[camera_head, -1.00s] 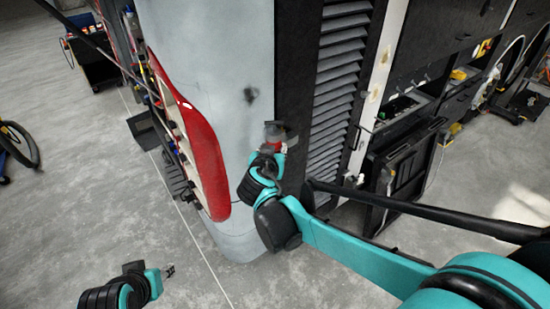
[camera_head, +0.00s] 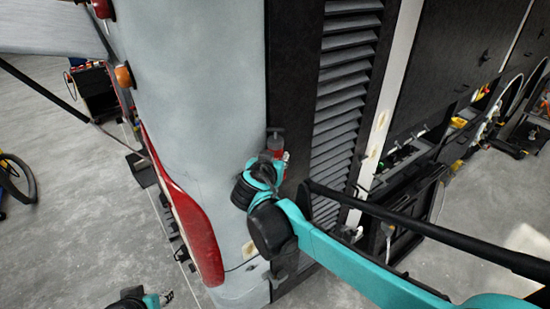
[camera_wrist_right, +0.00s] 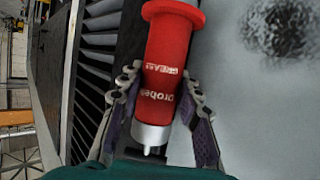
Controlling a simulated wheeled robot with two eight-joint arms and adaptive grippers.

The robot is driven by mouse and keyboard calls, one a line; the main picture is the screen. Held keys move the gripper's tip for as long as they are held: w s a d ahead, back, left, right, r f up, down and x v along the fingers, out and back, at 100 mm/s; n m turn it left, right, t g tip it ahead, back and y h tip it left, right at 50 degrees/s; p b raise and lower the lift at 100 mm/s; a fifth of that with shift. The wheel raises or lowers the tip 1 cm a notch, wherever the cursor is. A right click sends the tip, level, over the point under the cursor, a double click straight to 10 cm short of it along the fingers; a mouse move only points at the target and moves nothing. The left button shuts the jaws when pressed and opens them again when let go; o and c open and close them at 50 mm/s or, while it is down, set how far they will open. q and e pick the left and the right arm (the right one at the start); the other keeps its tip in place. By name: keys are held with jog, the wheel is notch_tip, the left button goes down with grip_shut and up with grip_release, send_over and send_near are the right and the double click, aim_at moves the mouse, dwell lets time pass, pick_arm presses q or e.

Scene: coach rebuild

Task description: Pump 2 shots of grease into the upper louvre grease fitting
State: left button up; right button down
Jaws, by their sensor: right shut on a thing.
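My right gripper (camera_head: 272,160) is shut on a red grease gun (camera_head: 275,143), held upright beside the coach's corner, left of the louvre panel (camera_head: 345,90). In the right wrist view, the grease gun (camera_wrist_right: 167,65) is a red cylinder with white lettering and a silver end. The fingers of my right gripper (camera_wrist_right: 160,105) close on it from both sides. Whether the gun touches the coach is unclear. I cannot make out a grease fitting on the louvres. My left gripper (camera_head: 162,298) is at the bottom edge, partly cut off; its jaw state is unclear.
The grey coach body (camera_head: 200,90) with a red panel (camera_head: 190,215) fills the middle left. An open compartment (camera_head: 405,150) is on the right. A black bar (camera_head: 430,228) crosses in front of the lower louvres. Open floor (camera_head: 75,200) lies to the left.

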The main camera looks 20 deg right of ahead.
jog(key=shift+w+d+f+b, duration=0.1)
jog(key=shift+w+f+b, duration=0.1)
jog(key=shift+f, duration=0.2)
jog(key=shift+w+d+f+b, duration=0.1)
jog(key=shift+f+b, duration=0.1)
jog(key=shift+f, duration=0.2)
jog(key=shift+s+a+f+b, duration=0.1)
jog(key=shift+f+b, duration=0.3)
jog(key=shift+f, duration=0.05)
jog(key=shift+s+a+f+b, duration=0.1)
jog(key=shift+f+b, duration=0.25)
jog(key=shift+f, duration=0.1)
notch_tip(320, 180, down, 2)
jog(key=shift+w+d+b, duration=0.1)
jog(key=shift+b, duration=0.6)
jog(key=shift+f, duration=0.2)
